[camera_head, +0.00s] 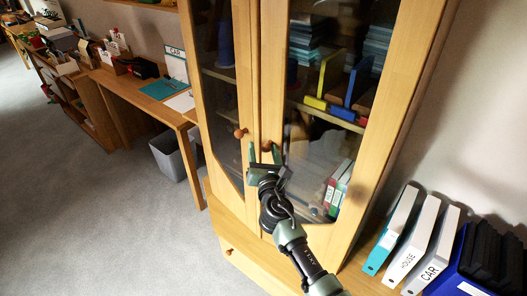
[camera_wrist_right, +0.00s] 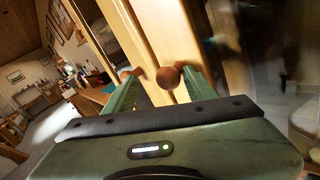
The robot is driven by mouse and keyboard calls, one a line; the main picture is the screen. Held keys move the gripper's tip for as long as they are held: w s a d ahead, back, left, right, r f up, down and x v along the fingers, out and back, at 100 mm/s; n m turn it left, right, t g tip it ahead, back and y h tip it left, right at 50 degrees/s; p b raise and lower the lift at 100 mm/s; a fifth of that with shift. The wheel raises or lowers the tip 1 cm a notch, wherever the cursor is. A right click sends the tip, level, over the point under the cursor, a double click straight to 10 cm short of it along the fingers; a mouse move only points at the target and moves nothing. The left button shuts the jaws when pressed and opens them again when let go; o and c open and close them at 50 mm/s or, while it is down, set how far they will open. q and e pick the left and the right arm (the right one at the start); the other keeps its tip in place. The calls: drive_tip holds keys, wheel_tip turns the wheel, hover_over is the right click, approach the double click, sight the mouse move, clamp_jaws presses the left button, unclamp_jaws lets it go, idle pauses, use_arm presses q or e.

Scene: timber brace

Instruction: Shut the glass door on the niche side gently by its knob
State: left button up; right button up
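A wooden cabinet has two glass doors side by side. The right glass door (camera_head: 330,165) has a round brown knob (camera_head: 267,146) on its inner stile, and this knob also shows in the wrist view (camera_wrist_right: 168,78). The left glass door (camera_head: 226,105) has its own knob (camera_head: 240,132). Both doors look shut or nearly so; a small gap cannot be told. My right gripper (camera_head: 264,153) is open at the right door's knob. In the wrist view the knob appears between its two fingertips; contact cannot be told. My left gripper is not in view.
Binders (camera_head: 408,240) stand on a low surface right of the cabinet. Books and bookends (camera_head: 340,85) sit behind the right glass. A desk (camera_head: 140,95) and a grey bin (camera_head: 170,157) stand to the left. The carpet (camera_head: 90,215) in front is clear.

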drive_tip(key=shift+w+r, duration=0.15)
drive_tip(key=shift+r, duration=0.3)
drive_tip(key=shift+s+f, duration=0.25)
drive_tip(key=shift+s, duration=0.15)
drive_tip(key=s+p, duration=0.1)
drive_tip(key=s, duration=0.6)
drive_tip(key=shift+d+f, duration=0.2)
drive_tip(key=shift+d, duration=0.2)
drive_tip(key=shift+s, duration=0.15)
drive_tip(key=shift+f, duration=0.1)
